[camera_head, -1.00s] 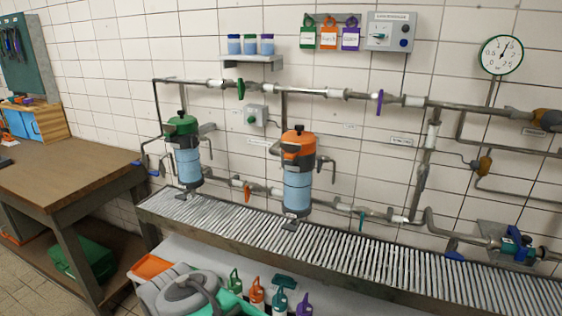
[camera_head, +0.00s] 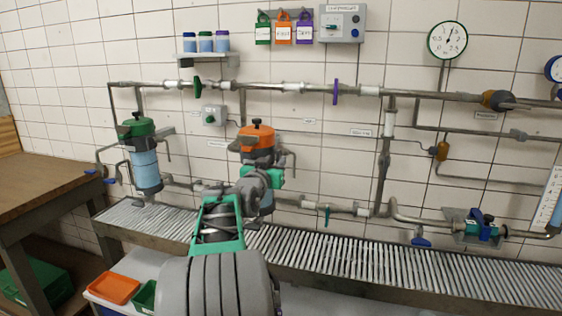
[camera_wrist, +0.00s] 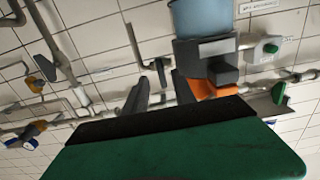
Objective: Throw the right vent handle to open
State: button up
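The right filter has an orange head (camera_head: 257,140) and a blue bowl, mostly hidden behind my arm in the head view. A grey bent handle (camera_head: 288,155) sticks out at its right side. In the wrist view the scene is turned over: the blue bowl (camera_wrist: 198,18) is at the top and the orange head (camera_wrist: 210,88) below. The grey bent handle (camera_wrist: 158,66) shows there just beyond my gripper (camera_wrist: 162,82). Its two dark fingers stand apart, one on each side of the handle's line; contact cannot be told. The head view hides the fingers behind my wrist.
The left filter with a green head (camera_head: 138,127) stands farther left. Pipes run along the wall, with a purple lever (camera_head: 335,92) and a green lever (camera_head: 197,88). A slatted grey bench (camera_head: 340,250) lies below. A wooden table (camera_head: 40,190) is at the left.

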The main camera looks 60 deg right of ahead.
jog(key=shift+w+d+r, duration=0.1)
jog(key=shift+d+r, duration=0.2)
jog(key=shift+d, duration=0.15)
jog(key=w+d+p, duration=0.1)
jog(key=d, duration=0.5)
jog(key=shift+d, duration=0.25)
jog(key=shift+w+f, duration=0.1)
grip_shut()
